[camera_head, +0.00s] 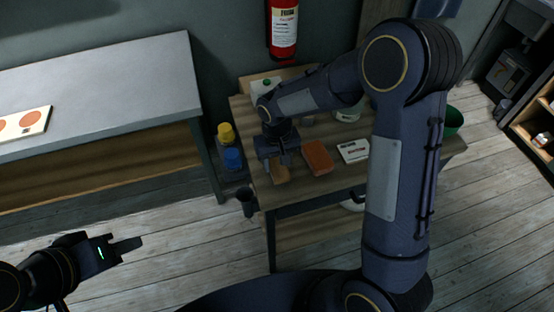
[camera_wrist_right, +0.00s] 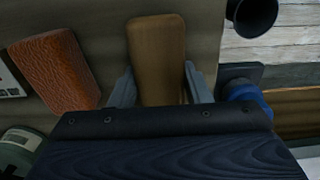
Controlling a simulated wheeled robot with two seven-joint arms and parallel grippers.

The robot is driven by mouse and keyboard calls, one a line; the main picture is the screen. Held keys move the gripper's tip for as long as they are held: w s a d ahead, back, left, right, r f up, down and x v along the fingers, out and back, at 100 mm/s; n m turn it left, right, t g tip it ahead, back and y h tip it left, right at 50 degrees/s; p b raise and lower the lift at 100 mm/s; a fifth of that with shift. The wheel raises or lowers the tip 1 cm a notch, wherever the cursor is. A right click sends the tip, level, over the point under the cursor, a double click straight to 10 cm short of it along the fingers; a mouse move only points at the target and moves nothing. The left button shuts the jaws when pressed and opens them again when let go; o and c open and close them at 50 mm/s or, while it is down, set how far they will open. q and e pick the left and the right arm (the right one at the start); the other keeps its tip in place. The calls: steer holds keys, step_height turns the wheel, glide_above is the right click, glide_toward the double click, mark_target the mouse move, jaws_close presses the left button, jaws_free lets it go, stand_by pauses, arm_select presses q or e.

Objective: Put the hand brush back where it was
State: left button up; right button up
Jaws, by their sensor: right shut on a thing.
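The hand brush (camera_head: 279,174) shows as a brown wooden block at the near left part of the wooden table (camera_head: 310,187). In the right wrist view its brown back (camera_wrist_right: 157,55) lies between my two fingers. My right gripper (camera_head: 279,161) is shut on it, pointing down at the table. The brush is low over or touching the tabletop; I cannot tell which. Its bristles are hidden. My left gripper (camera_head: 128,244) is away from the table, over the floor at lower left, with nothing visible in it; its finger gap is unclear.
An orange-brown block (camera_head: 317,158) lies right of the brush, then a white labelled box (camera_head: 354,151). A black cup (camera_head: 246,201) is at the table's left edge. Yellow (camera_head: 226,133) and blue (camera_head: 232,158) containers stand left of the table. A grey-topped bench (camera_head: 110,90) is further left.

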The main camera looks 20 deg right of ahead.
mark_target(278, 161)
steer(key=shift+f, duration=0.2)
steer(key=o, duration=1)
steer(key=shift+r, duration=0.1)
step_height(278, 161, up, 12)
steer(key=shift+s+r, duration=0.1)
steer(key=shift+r, duration=0.15)
